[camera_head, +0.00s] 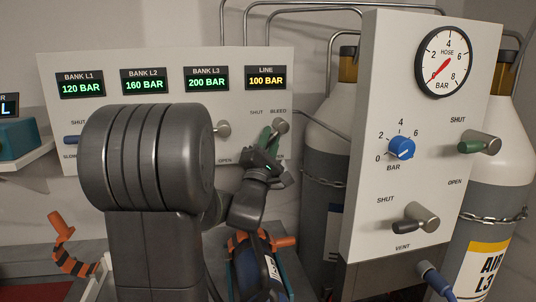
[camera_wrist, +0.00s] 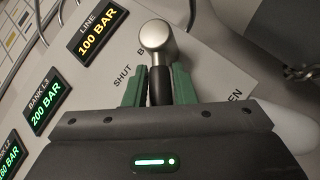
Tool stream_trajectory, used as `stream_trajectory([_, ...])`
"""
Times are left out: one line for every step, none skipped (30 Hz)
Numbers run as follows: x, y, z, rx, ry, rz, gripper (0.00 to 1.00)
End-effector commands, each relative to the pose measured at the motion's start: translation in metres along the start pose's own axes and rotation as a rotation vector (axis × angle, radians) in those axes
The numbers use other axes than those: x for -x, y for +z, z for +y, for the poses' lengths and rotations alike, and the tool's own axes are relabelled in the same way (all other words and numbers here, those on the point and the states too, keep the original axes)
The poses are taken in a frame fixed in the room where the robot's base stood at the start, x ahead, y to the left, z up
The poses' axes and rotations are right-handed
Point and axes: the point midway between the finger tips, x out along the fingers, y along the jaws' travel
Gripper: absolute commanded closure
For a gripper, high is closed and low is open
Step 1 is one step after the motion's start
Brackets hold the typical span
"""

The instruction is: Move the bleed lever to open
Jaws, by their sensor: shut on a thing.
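The bleed lever (camera_head: 281,126) is on the grey panel under the yellow LINE readout, with a silver hub and a dark handle. In the head view its handle is mostly hidden by my gripper (camera_head: 268,142). In the wrist view the bleed lever (camera_wrist: 157,40) shows its hub at top and its black handle between the two green fingers of my gripper (camera_wrist: 158,88). My gripper is shut on the handle. The handle seems to point down and left from the hub, between the SHUT and OPEN labels; its exact angle is hard to tell.
The LINE readout (camera_head: 266,78) shows 100 BAR. Another lever (camera_head: 222,129) is just left of the bleed lever. A white panel (camera_head: 365,80) with a hose gauge (camera_head: 449,60), a blue knob (camera_head: 401,148) and two levers stands close on the right. Gas cylinders stand behind it.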

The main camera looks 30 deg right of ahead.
Motion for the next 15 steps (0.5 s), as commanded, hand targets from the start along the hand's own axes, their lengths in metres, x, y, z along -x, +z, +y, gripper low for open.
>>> stream_trajectory([0.0048,-0.0019,-0.0073,0.018,0.014,0.004,1.00])
stream_trajectory([0.0046,-0.0014,-0.0078,0.027,0.023,0.006,1.00])
stream_trajectory([0.0043,-0.0012,-0.0080,0.039,0.035,0.010,1.00])
stream_trajectory([0.0041,-0.0010,-0.0083,0.046,0.043,0.012,1.00])
stream_trajectory([0.0039,-0.0010,-0.0083,0.054,0.051,0.015,1.00])
stream_trajectory([0.0037,-0.0007,-0.0086,0.063,0.060,0.017,1.00])
stream_trajectory([0.0035,-0.0005,-0.0088,0.069,0.066,0.019,1.00])
stream_trajectory([0.0033,-0.0003,-0.0089,0.075,0.071,0.021,1.00])
stream_trajectory([0.0031,0.0000,-0.0091,0.082,0.077,0.023,1.00])
stream_trajectory([0.0029,0.0003,-0.0093,0.086,0.081,0.024,1.00])
stream_trajectory([0.0027,0.0004,-0.0093,0.090,0.085,0.026,1.00])
stream_trajectory([0.0025,0.0005,-0.0091,0.095,0.089,0.027,1.00])
stream_trajectory([0.0023,0.0005,-0.0090,0.097,0.092,0.028,1.00])
stream_trajectory([0.0021,0.0006,-0.0089,0.099,0.094,0.029,1.00])
stream_trajectory([0.0019,0.0007,-0.0088,0.101,0.097,0.030,1.00])
